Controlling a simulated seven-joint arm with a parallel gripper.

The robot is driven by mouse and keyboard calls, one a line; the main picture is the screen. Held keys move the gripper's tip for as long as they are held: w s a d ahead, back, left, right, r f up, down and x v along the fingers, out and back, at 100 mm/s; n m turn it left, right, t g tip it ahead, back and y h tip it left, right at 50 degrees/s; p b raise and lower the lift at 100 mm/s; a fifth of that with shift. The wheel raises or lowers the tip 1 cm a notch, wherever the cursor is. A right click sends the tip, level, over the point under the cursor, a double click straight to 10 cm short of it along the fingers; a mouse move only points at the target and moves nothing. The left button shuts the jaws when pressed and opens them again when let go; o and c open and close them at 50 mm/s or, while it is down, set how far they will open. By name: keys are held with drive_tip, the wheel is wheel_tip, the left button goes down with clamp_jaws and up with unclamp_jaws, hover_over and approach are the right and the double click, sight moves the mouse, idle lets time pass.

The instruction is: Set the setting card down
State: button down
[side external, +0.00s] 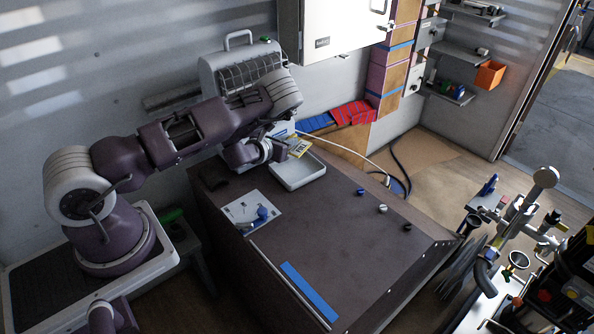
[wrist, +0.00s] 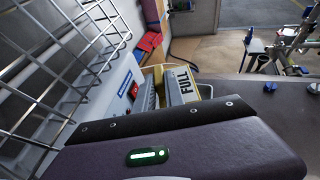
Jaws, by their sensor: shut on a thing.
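The setting card (side external: 300,147) is a small yellow and white card with dark lettering. My gripper (side external: 284,147) is shut on it and holds it tilted above the back of the dark bench, over the rear part of a white tray (side external: 312,178). In the wrist view the card (wrist: 182,84) shows "FULL" upside down beyond the dark gripper body. I cannot tell whether the card touches the tray.
A wire-guarded unit (side external: 243,72) stands close behind my gripper; its wire grid (wrist: 60,55) fills the left of the wrist view. A white sheet (side external: 240,208) with a blue-handled part lies front left. Small knobs (side external: 382,209) stand right. The bench middle is clear.

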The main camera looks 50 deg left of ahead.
sight(288, 172)
wheel_tip(288, 172, down, 9)
drive_tip(key=shift+a+f, duration=0.15)
drive_tip(key=shift+f, duration=0.05)
drive_tip(key=c, duration=1.4)
unclamp_jaws()
drive_tip(key=shift+f, duration=0.15)
